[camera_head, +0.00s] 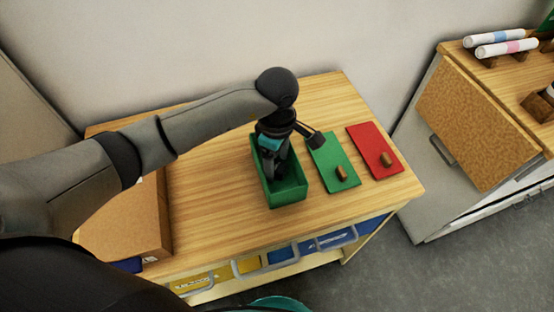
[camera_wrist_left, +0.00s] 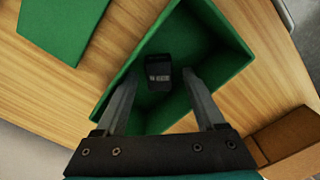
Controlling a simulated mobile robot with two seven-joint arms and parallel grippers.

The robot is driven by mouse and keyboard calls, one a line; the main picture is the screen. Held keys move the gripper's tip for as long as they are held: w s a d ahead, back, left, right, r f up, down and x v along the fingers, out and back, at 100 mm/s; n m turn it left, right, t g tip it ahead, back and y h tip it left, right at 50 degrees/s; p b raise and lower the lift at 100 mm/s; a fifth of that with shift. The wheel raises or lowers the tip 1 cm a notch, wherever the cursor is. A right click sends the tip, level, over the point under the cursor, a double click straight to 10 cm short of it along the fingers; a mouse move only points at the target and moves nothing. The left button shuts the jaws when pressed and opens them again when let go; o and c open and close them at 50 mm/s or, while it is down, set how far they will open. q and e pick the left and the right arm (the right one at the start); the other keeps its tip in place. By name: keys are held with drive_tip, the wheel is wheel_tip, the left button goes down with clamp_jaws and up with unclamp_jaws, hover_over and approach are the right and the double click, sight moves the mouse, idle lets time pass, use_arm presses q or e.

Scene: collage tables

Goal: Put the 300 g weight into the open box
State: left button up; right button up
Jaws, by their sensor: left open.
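The open box (camera_head: 288,192) is green and stands on the wooden table (camera_head: 215,215). The weight (camera_wrist_left: 158,76) is a small black block with a pale label, too small to read. In the left wrist view it shows inside the green box (camera_wrist_left: 225,80), between and just beyond my fingertips. I cannot tell whether it rests flat on the box floor. My left gripper (camera_head: 277,172) reaches down into the box from above, with its fingers apart and clear of the weight. In the head view the gripper hides the weight. My right gripper is not in view.
Right of the box lie a green mat (camera_head: 325,157) and a red mat (camera_head: 370,143), each with a small brown block. A brown carton (camera_head: 125,225) stands at the table's left. A cabinet (camera_head: 478,120) stands at the right. The table's front edge has drawers below.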

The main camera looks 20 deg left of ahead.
sight(277, 166)
use_arm(q)
wheel_tip(277, 166, up, 12)
idle(0.3)
